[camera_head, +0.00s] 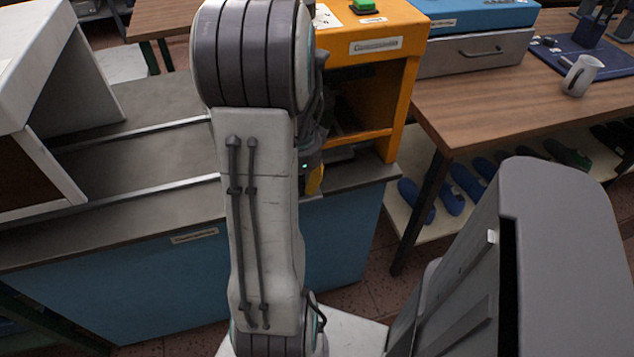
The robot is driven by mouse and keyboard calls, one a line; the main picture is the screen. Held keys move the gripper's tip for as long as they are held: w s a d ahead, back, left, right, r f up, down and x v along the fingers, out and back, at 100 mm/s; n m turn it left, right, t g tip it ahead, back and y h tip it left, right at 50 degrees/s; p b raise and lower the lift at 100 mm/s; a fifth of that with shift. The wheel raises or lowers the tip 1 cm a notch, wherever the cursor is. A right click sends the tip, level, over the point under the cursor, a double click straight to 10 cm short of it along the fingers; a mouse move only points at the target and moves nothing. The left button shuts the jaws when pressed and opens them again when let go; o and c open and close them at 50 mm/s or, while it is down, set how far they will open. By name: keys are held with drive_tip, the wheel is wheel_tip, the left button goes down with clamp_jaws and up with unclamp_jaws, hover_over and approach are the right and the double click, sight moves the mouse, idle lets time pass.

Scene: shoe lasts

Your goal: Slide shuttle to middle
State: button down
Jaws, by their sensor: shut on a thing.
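My gripper (312,165) is mostly hidden behind my own pale arm, at the front of the right part of the rail bench. It is shut on the shuttle, of which only a small yellow part (315,181) seems to show at the arm's right edge. The shuttle's body is hidden behind the arm. The bench (150,160) has a grey top with two metal rails running left to right and a blue front. An orange housing (376,60) stands over its right end, with a dark opening facing me.
A white-edged housing (50,150) stands over the bench's left end. The rails between it and my arm look clear. A green button (369,5) sits on the orange housing. A wooden table (480,95) with a mug (583,75) stands right, above a shelf of blue shoe lasts (467,182).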

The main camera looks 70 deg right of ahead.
drive_tip(key=w+a, duration=0.5)
drive_tip(key=w, duration=0.2)
drive_tip(key=w+a, duration=0.6)
drive_tip(key=w, duration=0.1)
drive_tip(key=w+a, duration=0.5)
drive_tip(key=w, duration=0.3)
drive_tip(key=shift+w+a+f, duration=0.1)
drive_tip(key=shift+a, duration=0.2)
drive_tip(key=c, duration=1.4)
unclamp_jaws()
drive_tip(key=shift+w, duration=0.1)
wheel_tip(320, 180, up, 12)
